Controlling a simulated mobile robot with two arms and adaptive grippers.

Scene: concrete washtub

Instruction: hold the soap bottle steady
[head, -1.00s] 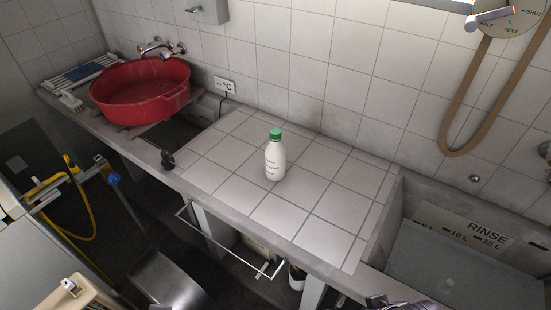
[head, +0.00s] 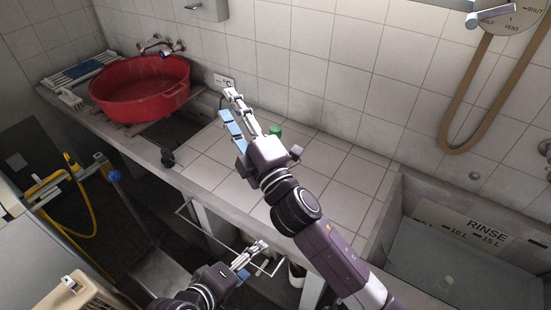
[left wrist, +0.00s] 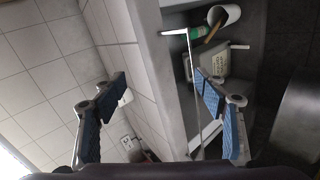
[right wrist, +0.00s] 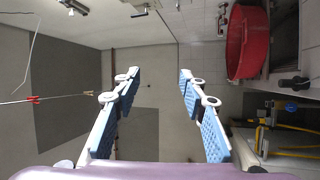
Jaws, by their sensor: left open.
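The soap bottle shows only its green cap (head: 275,130) in the head view. Its white body is hidden behind my right gripper and arm. My right gripper (head: 229,104) is in front of the bottle over the tiled counter, its fingers pointing up and left. In the right wrist view, its blue-padded fingers (right wrist: 158,75) are apart with nothing between them. My left gripper (head: 256,254) is low, in front of the counter's front edge. In the left wrist view, its fingers (left wrist: 160,85) are spread and empty. I see no contact between either gripper and the bottle.
A red basin (head: 140,92) stands at the counter's left end. A metal rail (head: 190,222) runs along the front edge. A rinse sink (head: 455,262) is at the right. A white cup (left wrist: 224,14) is below the counter. Tiles right of my right arm (head: 345,180) are clear.

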